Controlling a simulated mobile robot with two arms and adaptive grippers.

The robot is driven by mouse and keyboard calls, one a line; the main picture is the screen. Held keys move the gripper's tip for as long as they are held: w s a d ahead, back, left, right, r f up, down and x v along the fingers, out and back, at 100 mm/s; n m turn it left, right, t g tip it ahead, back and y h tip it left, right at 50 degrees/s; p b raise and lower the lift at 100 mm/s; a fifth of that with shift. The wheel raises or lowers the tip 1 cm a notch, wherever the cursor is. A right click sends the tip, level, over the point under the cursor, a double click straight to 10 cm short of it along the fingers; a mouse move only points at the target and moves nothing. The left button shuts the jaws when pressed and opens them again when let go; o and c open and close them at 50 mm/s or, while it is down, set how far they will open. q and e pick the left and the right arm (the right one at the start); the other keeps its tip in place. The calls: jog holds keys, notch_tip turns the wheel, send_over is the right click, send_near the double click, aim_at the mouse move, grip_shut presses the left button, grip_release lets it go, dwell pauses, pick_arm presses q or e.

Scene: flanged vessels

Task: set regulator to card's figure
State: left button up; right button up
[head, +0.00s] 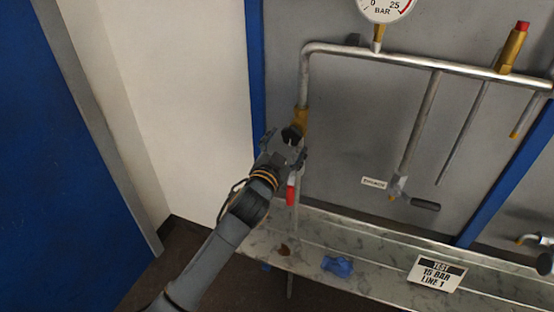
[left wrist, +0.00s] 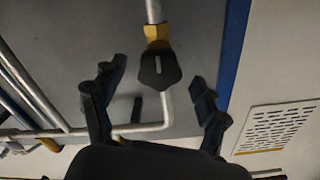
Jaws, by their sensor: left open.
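The regulator is a brass body (head: 301,117) on the left vertical pipe. In the left wrist view its black knob (left wrist: 159,69) with a pale mark faces me, the brass (left wrist: 157,38) behind it. My left gripper (head: 291,137) is open; in the left wrist view its fingers (left wrist: 158,75) stand on either side of the knob, apart from it. The card (head: 437,273) on the bench ledge reads TEST 15 BAR LINE 1. The gauge (head: 384,9), marked 0, 25 and BAR, is cut off at the top, so its reading is hidden. My right gripper is not in view.
A blue cloth (head: 337,266) lies on the ledge (head: 385,290). A red handle (head: 291,191) hangs below my left gripper. A dark-handled valve (head: 424,204) with a small label sits to the right. A brass relief fitting (head: 513,47) rises from the upper pipe (head: 430,63).

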pick_arm(q)
jog(key=v, duration=0.8)
jog(key=shift+s, duration=0.2)
